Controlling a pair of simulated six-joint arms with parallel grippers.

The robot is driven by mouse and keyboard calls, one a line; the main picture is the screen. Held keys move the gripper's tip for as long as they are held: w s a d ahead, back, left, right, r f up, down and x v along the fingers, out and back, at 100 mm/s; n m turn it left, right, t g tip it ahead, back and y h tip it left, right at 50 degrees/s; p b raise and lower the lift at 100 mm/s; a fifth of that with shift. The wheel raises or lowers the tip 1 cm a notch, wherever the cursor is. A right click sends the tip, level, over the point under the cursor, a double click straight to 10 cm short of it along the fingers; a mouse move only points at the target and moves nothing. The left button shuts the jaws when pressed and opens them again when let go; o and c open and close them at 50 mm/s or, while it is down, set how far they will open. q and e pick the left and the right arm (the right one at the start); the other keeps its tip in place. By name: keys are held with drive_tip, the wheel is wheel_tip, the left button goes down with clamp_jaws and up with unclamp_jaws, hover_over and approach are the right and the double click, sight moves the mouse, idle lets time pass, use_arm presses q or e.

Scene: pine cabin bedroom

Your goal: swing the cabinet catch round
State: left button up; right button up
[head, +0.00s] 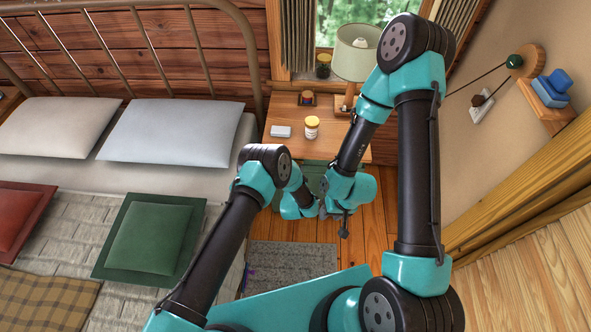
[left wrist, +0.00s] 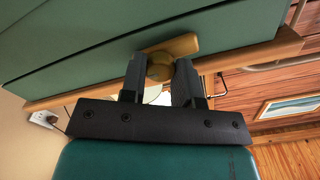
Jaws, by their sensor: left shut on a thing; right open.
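The wooden cabinet catch (left wrist: 184,45) shows in the left wrist view as a pale bar with a rounded knob, against the green cabinet front (left wrist: 95,50). My left gripper (left wrist: 160,70) is shut on the catch, with one dark finger on each side of the knob. In the head view the catch and the left fingertips are hidden, and my left wrist is in front of the wood-topped bedside cabinet (head: 283,152). My right gripper (head: 343,224) is open and empty, low in front of the cabinet, beside the left wrist.
On the cabinet top are a lidded jar (head: 312,127), a pale box (head: 281,132), a small dark-and-red item (head: 307,98) and a lamp (head: 355,52). The bed (head: 60,225) is on the left, with a grey rug (head: 290,260) on the floor.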

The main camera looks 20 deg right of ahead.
use_arm(q)
drive_tip(key=o, duration=0.9)
drive_tip(key=shift+o, duration=0.2)
drive_tip(key=shift+s, duration=0.1)
drive_tip(key=v, duration=1.7)
drive_tip(key=shift+s, duration=0.15)
